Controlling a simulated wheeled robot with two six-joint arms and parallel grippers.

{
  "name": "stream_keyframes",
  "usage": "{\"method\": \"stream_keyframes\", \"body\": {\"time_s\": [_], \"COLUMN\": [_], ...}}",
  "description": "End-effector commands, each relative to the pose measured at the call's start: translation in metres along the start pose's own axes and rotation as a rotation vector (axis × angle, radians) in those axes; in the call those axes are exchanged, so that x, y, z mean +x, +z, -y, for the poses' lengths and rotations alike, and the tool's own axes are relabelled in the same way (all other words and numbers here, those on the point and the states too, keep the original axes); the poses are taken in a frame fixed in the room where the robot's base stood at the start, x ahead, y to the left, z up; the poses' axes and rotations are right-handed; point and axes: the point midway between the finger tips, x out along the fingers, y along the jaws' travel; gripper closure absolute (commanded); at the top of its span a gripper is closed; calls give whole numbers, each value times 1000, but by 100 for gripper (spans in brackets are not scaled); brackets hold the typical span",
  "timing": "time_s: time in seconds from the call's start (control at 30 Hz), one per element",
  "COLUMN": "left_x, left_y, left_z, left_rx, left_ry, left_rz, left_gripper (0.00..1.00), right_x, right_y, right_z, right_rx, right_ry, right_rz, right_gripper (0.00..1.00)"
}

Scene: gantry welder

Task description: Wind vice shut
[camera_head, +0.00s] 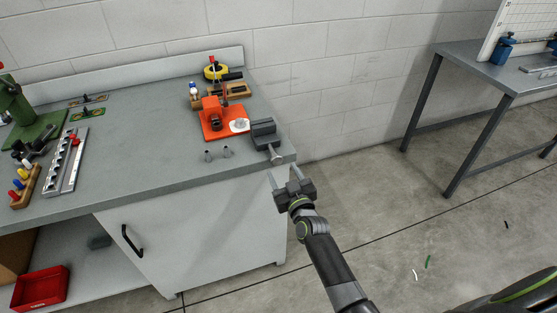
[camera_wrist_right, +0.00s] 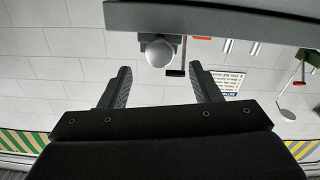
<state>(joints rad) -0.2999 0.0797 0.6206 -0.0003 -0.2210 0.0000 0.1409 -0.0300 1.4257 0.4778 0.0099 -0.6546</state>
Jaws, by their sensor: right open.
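A dark grey vice (camera_head: 263,132) sits at the right front corner of the grey workbench (camera_head: 130,165). Its screw end with a pale round knob (camera_head: 276,157) sticks out past the bench's front edge. My right gripper (camera_head: 283,172) is just in front of and below this knob, open and empty. In the right wrist view, the round knob (camera_wrist_right: 160,51) shows ahead of the two spread fingers, between their lines and apart from both. The vice jaws are too small to tell how far apart they stand. My left gripper is out of view.
An orange fixture (camera_head: 211,126) stands left of the vice, with two small metal pegs (camera_head: 227,152) near the edge. A yellow tape roll (camera_head: 216,72) lies behind. A second metal table (camera_head: 470,70) stands at the right. The floor between is mostly clear.

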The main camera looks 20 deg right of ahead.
Motion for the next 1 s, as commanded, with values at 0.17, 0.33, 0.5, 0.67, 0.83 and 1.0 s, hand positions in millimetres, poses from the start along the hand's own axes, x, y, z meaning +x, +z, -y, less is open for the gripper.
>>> {"method": "stream_keyframes", "body": {"time_s": [0.17,0.33,0.5,0.67,0.83,1.0], "left_x": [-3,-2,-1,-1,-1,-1], "left_y": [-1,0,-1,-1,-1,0], "left_z": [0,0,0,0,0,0], "left_rx": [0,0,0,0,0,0], "left_ry": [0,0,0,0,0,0], "left_rz": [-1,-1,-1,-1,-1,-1], "left_gripper": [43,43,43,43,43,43], "right_x": [26,43,50,50,50,50], "right_y": [-1,0,0,0,0,0], "right_z": [0,0,0,0,0,0], "right_rx": [-1,-1,0,0,0,0], "right_ry": [0,-1,0,1,0,0], "right_rz": [-1,0,0,0,0,0], "right_gripper": [43,43,43,43,49,72]}}
